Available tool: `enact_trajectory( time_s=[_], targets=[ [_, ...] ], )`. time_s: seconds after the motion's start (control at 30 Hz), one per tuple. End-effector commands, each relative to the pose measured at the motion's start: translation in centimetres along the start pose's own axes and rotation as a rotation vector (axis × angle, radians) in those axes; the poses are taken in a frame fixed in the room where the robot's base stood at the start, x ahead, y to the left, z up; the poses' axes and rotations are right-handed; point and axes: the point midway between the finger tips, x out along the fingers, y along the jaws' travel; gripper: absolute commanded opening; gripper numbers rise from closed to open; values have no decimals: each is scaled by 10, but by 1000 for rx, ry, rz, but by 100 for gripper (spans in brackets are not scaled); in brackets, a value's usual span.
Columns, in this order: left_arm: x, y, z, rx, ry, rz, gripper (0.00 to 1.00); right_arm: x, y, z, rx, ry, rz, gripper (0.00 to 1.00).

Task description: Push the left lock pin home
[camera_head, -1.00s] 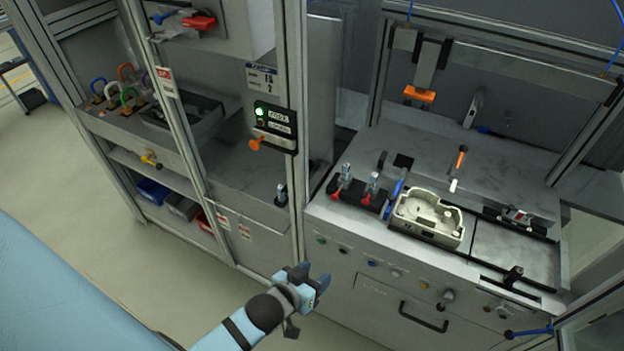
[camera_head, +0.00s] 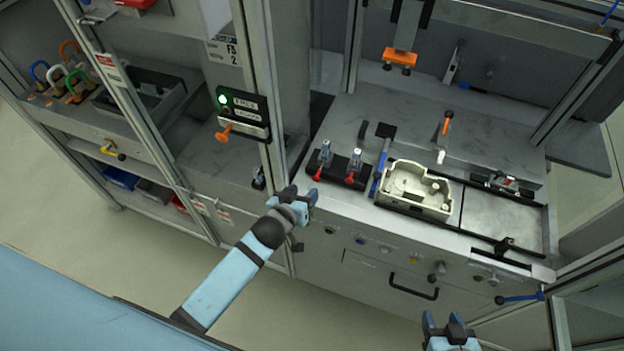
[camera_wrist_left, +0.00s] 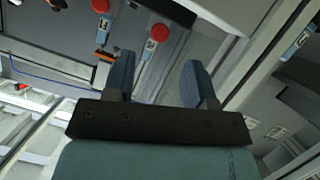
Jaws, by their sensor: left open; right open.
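My left gripper (camera_head: 303,192) is open and empty, in front of the station's front left corner. In the left wrist view its two blue fingers (camera_wrist_left: 157,75) stand apart. Two upright metal fittings with red ends, a left one (camera_head: 325,156) and a right one (camera_head: 354,166), stand on a dark block just beyond the gripper, apart from it. I cannot tell for sure whether the left one is the lock pin. Red knobs (camera_wrist_left: 160,32) show beyond the fingers in the left wrist view. My right gripper (camera_head: 449,325) is open at the bottom edge, away from the fittings.
A cream housing (camera_head: 413,190) sits right of the dark block, with a blue handle (camera_head: 376,183) between. A frame post (camera_head: 256,80) with a green-lit box (camera_head: 243,112) and orange knob stands left of the gripper. The station's flat plate (camera_head: 503,220) is bare.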

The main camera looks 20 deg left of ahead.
Motion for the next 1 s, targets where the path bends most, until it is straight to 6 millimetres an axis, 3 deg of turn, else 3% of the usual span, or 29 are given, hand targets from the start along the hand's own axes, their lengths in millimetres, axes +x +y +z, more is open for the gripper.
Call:
enact_trajectory(
  time_s=[0.1,0.3,0.73,0.93,1.0],
  targets=[
    [24,1,-2,1,2,1,50,-2,1,-4,6,0,3,53],
    [51,1,-1,1,1,1,50,1,1,-8,29,3,12,53],
    [61,0,0,0,0,0,50,4,1,-6,39,-2,14,53],
    [61,0,0,0,0,0,4,3,0,-4,36,-5,11,53],
    [61,0,0,0,0,0,0,3,0,-5,36,-4,10,53]
  ],
)
